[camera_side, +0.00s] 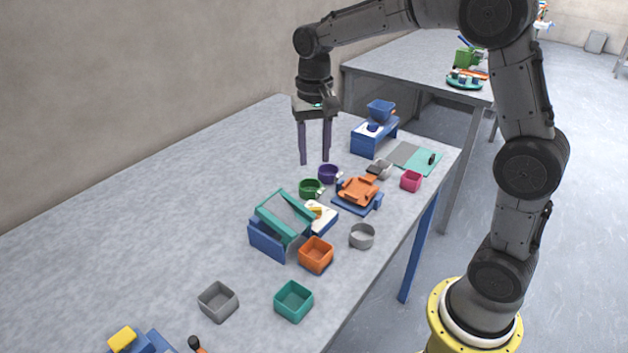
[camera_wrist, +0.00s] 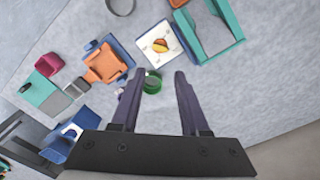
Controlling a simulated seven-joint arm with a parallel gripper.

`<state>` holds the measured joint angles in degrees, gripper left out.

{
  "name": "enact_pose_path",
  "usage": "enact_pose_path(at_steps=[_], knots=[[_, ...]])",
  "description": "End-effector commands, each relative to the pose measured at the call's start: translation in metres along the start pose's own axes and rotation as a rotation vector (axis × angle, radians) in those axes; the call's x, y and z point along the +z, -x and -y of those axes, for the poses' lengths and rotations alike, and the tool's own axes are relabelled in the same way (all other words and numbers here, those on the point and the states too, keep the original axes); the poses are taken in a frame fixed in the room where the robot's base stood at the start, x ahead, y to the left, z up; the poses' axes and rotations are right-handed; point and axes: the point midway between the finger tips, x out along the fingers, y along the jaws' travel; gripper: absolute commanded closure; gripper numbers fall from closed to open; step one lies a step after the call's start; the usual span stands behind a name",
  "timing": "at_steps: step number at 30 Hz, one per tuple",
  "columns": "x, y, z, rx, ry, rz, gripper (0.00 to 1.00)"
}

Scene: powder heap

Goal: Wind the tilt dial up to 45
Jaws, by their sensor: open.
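The dial (camera_side: 319,214) is a white square plate with a yellow-orange knob. It sits beside a tilted teal frame (camera_side: 285,218) on a blue base. In the wrist view the dial (camera_wrist: 160,45) lies beyond my fingertips, with the teal frame (camera_wrist: 208,30) to its right. The knob's scale is too small to read. My gripper (camera_side: 315,161) is open and empty, pointing down above the table, farther back than the dial. In the wrist view my gripper's fingers (camera_wrist: 159,75) stand apart, with a green cup (camera_wrist: 152,83) showing between them.
Green (camera_side: 311,188) and purple (camera_side: 329,173) cups stand near the dial. An orange cradle (camera_side: 358,191) on a blue base is to its right. Orange (camera_side: 316,254), teal (camera_side: 293,301) and grey (camera_side: 218,302) boxes stand in front. The table's left side is clear.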

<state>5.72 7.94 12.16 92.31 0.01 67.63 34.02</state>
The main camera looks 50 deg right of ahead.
Motion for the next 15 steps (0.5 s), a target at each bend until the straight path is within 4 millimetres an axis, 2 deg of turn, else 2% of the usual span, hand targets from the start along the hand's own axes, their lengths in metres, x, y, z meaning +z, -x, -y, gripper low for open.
enact_pose_path(at_steps=[15], knots=[[-0.0011, -0.0002, 0.0017, 0.0, 1.129, 0.001, 0.55]])
